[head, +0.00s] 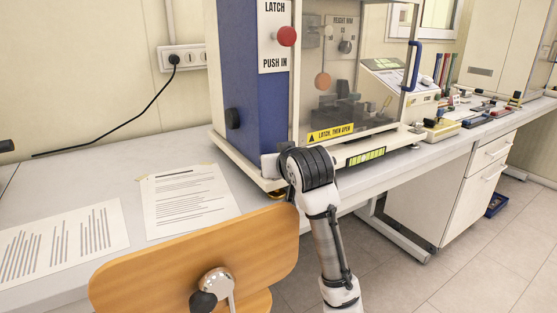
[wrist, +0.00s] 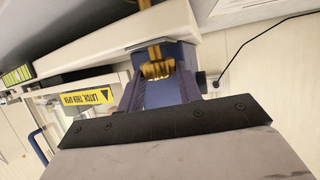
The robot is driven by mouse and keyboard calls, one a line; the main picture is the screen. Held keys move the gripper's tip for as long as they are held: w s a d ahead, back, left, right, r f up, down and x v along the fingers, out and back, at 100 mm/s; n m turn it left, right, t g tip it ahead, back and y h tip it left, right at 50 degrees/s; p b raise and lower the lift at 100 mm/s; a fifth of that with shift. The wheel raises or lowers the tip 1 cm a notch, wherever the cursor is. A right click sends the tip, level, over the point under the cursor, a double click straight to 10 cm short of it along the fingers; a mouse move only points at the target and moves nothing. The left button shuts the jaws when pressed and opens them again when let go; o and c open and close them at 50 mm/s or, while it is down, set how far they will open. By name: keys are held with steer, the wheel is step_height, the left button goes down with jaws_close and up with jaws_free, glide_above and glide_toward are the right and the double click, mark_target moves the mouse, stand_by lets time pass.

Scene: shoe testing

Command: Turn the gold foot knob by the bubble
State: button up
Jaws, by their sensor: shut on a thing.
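The gold foot knob (wrist: 157,70) shows in the wrist view between the two fingers of my gripper (wrist: 156,85), below the corner of the machine's pale base. My gripper is shut on it. In the head view my gripper (head: 270,166) is at the front left corner of the base (head: 240,160), and my wrist hides most of the knob there. A yellow-green strip with dark marks, which looks like the bubble level (head: 365,157), is on the front edge of the base to the right. It also shows at the left of the wrist view (wrist: 17,76).
The machine has a blue column (head: 245,80), a red latch button (head: 287,36) and a clear-fronted chamber with a blue handle (head: 411,66). A wooden chair (head: 210,255) stands close left of my arm. Papers (head: 188,200) lie on the bench (head: 110,165).

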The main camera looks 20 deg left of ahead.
steer(key=shift+f, duration=0.1)
steer(key=o, duration=0.7)
step_height(320, 180, up, 20)
steer(key=shift+r+p, duration=0.1)
steer(key=shift+p, duration=0.3)
stand_by(0.5)
